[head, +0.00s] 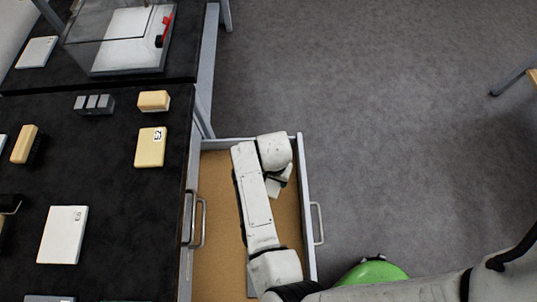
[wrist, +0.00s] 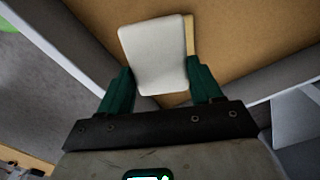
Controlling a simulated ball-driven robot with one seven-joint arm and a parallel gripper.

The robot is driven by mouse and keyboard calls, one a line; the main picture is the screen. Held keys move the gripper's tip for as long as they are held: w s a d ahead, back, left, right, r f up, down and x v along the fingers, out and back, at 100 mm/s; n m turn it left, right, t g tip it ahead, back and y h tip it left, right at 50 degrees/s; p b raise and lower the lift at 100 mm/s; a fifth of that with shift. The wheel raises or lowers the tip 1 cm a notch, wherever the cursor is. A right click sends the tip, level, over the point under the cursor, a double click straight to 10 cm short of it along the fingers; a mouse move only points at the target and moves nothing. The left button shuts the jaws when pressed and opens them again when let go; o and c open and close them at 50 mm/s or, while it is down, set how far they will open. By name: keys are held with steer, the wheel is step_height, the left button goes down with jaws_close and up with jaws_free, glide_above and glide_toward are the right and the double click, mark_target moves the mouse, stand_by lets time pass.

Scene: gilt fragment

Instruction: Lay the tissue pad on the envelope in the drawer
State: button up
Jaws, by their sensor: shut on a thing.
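The white tissue pad (wrist: 152,55) is between the green fingers of my gripper (wrist: 161,85) in the wrist view, and my gripper is shut on it. A pale yellow-tan strip (wrist: 189,36) shows along the pad's right edge; it may be the envelope, mostly hidden behind the pad. I cannot tell whether the pad touches it. The open drawer (head: 219,232) has a tan floor and grey walls; that floor also fills the upper wrist view (wrist: 245,30). In the head view my arm reaches over the drawer and hides most of its contents and my fingers.
The black bench (head: 110,215) stands left of the drawer, with a white pad-like block (head: 63,235), a tan labelled block (head: 150,147) and a clear-lidded box (head: 125,42). A green round object (head: 372,271) is right of the drawer. The grey floor (head: 400,150) is mostly clear.

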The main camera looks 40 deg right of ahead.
steer(key=w+f, duration=0.1)
steer(key=f, duration=0.1)
steer(key=w+d+f+b, duration=0.1)
steer(key=w+f, duration=0.1)
steer(key=shift+w+f, duration=0.1)
steer(key=shift+w+f+b, duration=0.15)
steer(key=shift+f+b, duration=0.4)
steer(key=shift+f, duration=1.1)
steer(key=shift+f, duration=0.15)
steer(key=o, duration=1)
